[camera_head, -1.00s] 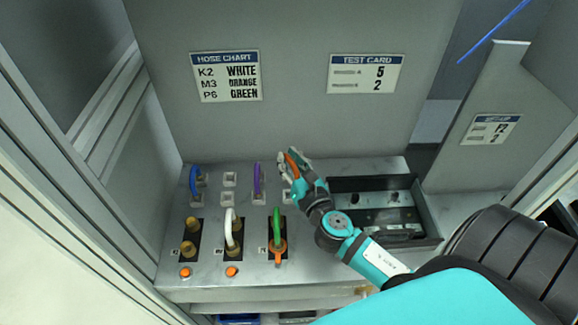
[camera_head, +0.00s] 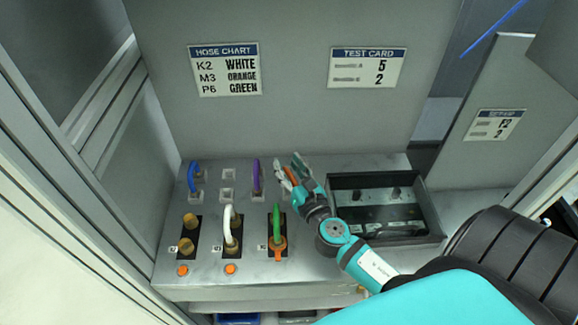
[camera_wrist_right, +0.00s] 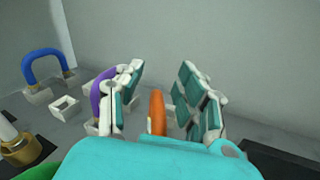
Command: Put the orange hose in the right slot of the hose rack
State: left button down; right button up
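The orange hose (camera_head: 289,177) is at the right end of the hose rack (camera_head: 228,185); in the wrist view it (camera_wrist_right: 157,112) stands upright between my right gripper's fingers. My right gripper (camera_head: 287,167) is open around it, with a gap on each side in the wrist view. The hose's lower ends and the right slot are hidden by my gripper, so I cannot see how it is seated. The purple hose (camera_head: 256,176) is in the slot just left, then an empty slot, then the blue hose (camera_head: 193,177). My left gripper is not in view.
In front stand a white hose (camera_head: 229,225) and a green hose (camera_head: 277,222) on dark port plates, with brass fittings (camera_head: 189,221) at left. A dark open tray (camera_head: 424,237) lies right of my gripper. A grey panel with cards rises behind.

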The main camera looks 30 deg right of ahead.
jog(key=shift+r, duration=0.1)
jog(key=shift+r+p, duration=0.35)
jog(key=shift+p, duration=0.05)
jog(key=s+a+b, duration=0.2)
jog(key=s+b, duration=0.3)
jog(key=s, duration=0.7)
jog(key=shift+f, duration=0.15)
